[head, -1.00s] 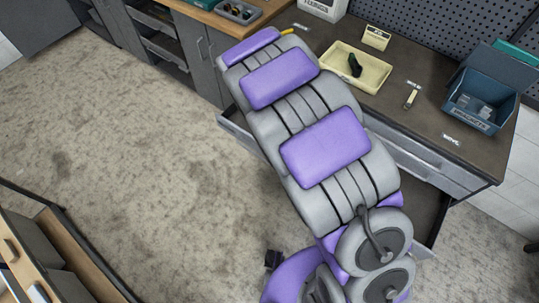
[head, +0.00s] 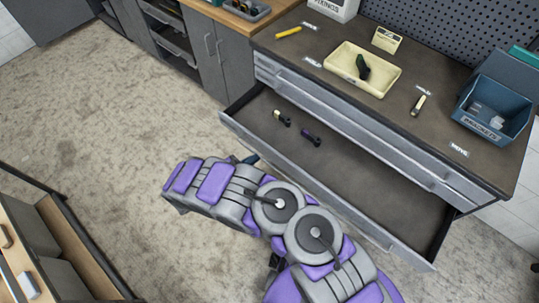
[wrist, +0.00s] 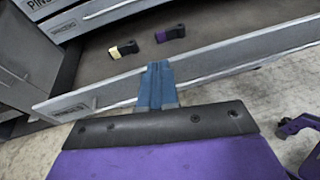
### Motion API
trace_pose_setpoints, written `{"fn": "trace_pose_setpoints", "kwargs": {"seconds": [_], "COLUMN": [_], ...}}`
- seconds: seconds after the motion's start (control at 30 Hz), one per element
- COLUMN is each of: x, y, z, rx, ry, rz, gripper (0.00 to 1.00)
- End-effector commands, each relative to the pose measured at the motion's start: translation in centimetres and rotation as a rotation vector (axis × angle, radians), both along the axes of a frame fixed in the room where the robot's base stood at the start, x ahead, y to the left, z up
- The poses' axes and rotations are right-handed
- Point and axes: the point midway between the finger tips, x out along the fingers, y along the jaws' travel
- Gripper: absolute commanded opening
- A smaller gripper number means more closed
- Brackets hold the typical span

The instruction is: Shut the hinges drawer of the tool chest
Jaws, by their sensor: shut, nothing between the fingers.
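The tool chest (head: 440,130) stands at the right in the head view. Its lowest visible drawer (head: 380,185) is pulled well out and also shows in the wrist view (wrist: 230,62). The small label on its front is too blurred to read for certain. A yellow-and-black item (head: 282,118) and a purple-and-black item (head: 310,137) lie inside. My gripper (wrist: 157,85) is shut and empty, its blue fingers at the outer side of the drawer front, near its middle. I cannot tell whether they touch. In the head view, my arm mostly hides the gripper.
The drawers above are closed. On the chest top are a cream tray (head: 340,65), a blue bin (head: 510,125), a yellow tool (head: 289,32) and several labels. A wooden-topped cabinet stands at the back. Another drawer unit (head: 45,255) is at lower left. The floor between is clear.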

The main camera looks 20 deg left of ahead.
Motion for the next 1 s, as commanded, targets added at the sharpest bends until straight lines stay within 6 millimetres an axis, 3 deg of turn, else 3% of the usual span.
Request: {"fn": "trace_pose_setpoints", "kwargs": {"seconds": [0.03,0.1,0.23,0.37,0.57,1.0], "x": [-1.4,-2.8,-4.4,-4.6,-2.5,4.9], "y": [1.1,2.3,3.6,3.7,2.8,-0.2], "z": [-1.9,-3.6,-5.3,-5.9,-6.7,-9.0], "rx": [-0.013,-0.026,-0.036,-0.039,-0.04,-0.039], "ry": [0.018,0.034,0.052,0.057,0.058,0.055], "rz": [0.046,0.094,0.149,0.164,0.162,0.162], "gripper": [0.0,0.0,0.0,0.0,0.0,0.0]}}
